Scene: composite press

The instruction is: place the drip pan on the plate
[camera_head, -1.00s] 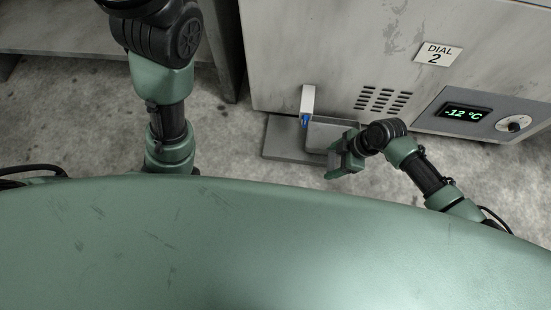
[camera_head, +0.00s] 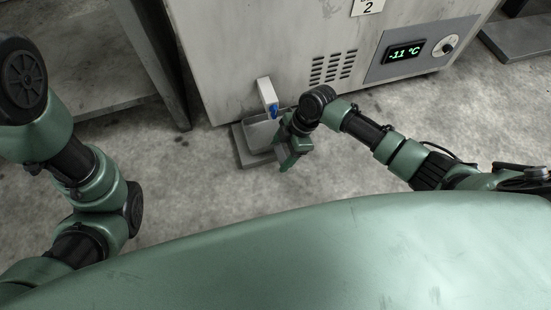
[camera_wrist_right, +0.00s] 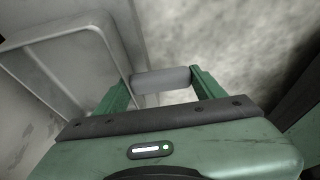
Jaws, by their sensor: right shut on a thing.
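The drip pan (camera_head: 262,134) is a grey shallow tray below the white spout with a blue tip (camera_head: 267,92). It lies over the flat grey plate (camera_head: 240,148), whose left and front edges show. Whether the pan touches the plate is unclear. My right gripper (camera_head: 290,152) is at the pan's right side. In the right wrist view, the gripper (camera_wrist_right: 162,82) is shut on a grey bar-like handle, with the pan (camera_wrist_right: 55,62) at upper left. My left arm is at the left, but its gripper is out of view.
The large grey cabinet (camera_head: 225,50) stands right behind the plate, with vents and a display reading -11 °C (camera_head: 403,52). A metal shelf (camera_head: 95,75) is at the left. The concrete floor in front and to the right is clear.

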